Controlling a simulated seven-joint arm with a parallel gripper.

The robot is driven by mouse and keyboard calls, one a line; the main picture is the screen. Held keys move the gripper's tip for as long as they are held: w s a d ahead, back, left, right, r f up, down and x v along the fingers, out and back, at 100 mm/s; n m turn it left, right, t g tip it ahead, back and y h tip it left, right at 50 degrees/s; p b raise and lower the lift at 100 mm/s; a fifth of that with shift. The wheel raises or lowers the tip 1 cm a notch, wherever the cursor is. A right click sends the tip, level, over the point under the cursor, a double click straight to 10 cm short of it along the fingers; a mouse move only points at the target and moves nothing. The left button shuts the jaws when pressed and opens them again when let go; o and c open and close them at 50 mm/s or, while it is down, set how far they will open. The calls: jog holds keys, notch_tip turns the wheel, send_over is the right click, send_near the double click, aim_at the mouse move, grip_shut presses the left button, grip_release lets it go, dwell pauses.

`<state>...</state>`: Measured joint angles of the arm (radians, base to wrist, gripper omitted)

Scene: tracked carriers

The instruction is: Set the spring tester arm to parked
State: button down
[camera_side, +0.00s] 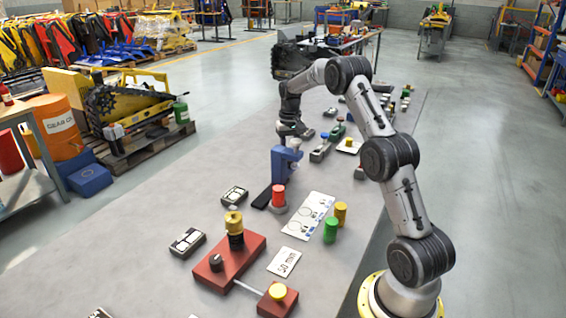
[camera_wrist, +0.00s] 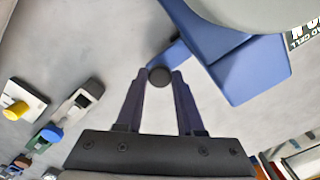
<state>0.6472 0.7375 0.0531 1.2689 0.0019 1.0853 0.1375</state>
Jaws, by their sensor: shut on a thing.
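A blue upright device (camera_side: 284,168), which looks like the spring tester, stands on the grey bench top. In the wrist view its blue body (camera_wrist: 250,75) fills the upper right. A short blue arm (camera_wrist: 176,54) reaches out from it and ends in a dark round knob (camera_wrist: 159,75). My gripper (camera_wrist: 160,78) has its two fingers on either side of this knob, closed on it. In the side view my gripper (camera_side: 294,141) is at the top of the blue device, and the knob is hidden there.
A red cylinder (camera_side: 278,195) stands just in front of the device. A red base unit (camera_side: 230,263) is nearer. Bare bench lies left of the device.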

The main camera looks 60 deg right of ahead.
jog(key=shift+d+r, duration=0.15)
jog(key=shift+d, duration=0.2)
jog(key=c, duration=0.8)
grip_release()
jog(key=shift+d, duration=0.1)
jog(key=shift+o, duration=1.3)
jog(key=shift+a, duration=0.2)
notch_tip(320, 180, up, 14)
